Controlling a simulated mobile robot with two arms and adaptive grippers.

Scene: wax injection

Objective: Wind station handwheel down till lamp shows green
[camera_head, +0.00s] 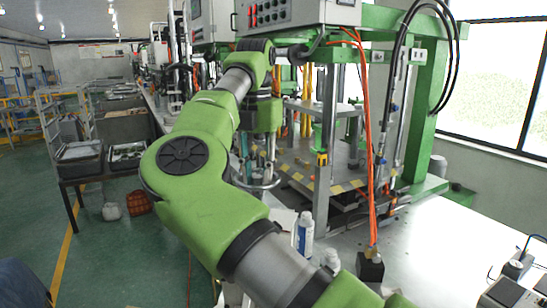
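My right arm crosses the middle of the view, and its wrist hangs down at the front left of the green-framed station. My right gripper (264,165) points down there, partly hidden behind my own arm. A grey ring that looks like the handwheel (262,185) is just below or around the fingertips. I cannot tell whether the fingers touch it or how far they are open. A control box (283,14) with red and dark buttons is above the wrist. I cannot make out a lit green lamp. My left gripper is not in view.
The station's green post (424,110) and orange hoses (367,150) stand right of my wrist. White bottles (305,232) and a dark block (370,268) are on the white tabletop (440,250) near my arm. A table with dark trays (80,152) stands at left.

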